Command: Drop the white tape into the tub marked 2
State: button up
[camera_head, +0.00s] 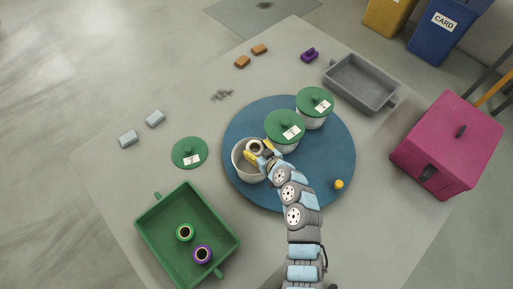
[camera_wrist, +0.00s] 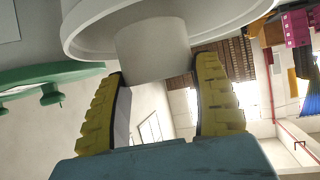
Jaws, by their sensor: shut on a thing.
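My gripper (camera_head: 257,150) has its yellow fingers shut on the white tape (camera_head: 249,143), a pale roll with a dark hole. It holds the tape at the mouth of an open white tub (camera_head: 239,167) on the blue round mat. In the wrist view the tape (camera_wrist: 155,50) is between the fingertips (camera_wrist: 160,85), with the tub's white rim (camera_wrist: 80,40) behind it. Two more white tubs, with green labelled lids (camera_head: 279,121) (camera_head: 310,94), stand beyond. A loose green lid (camera_head: 183,142) with a label lies left of the open tub. I cannot read the labels surely.
The blue mat (camera_head: 330,165) also holds a small yellow object (camera_head: 339,184). A grey tray (camera_head: 349,97) and a pink box (camera_head: 465,135) stand right. Small blocks lie at the back.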

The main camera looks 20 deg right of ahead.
jog(key=o, duration=1.2)
jog(key=v, duration=1.2)
jog(key=shift+f, duration=0.1)
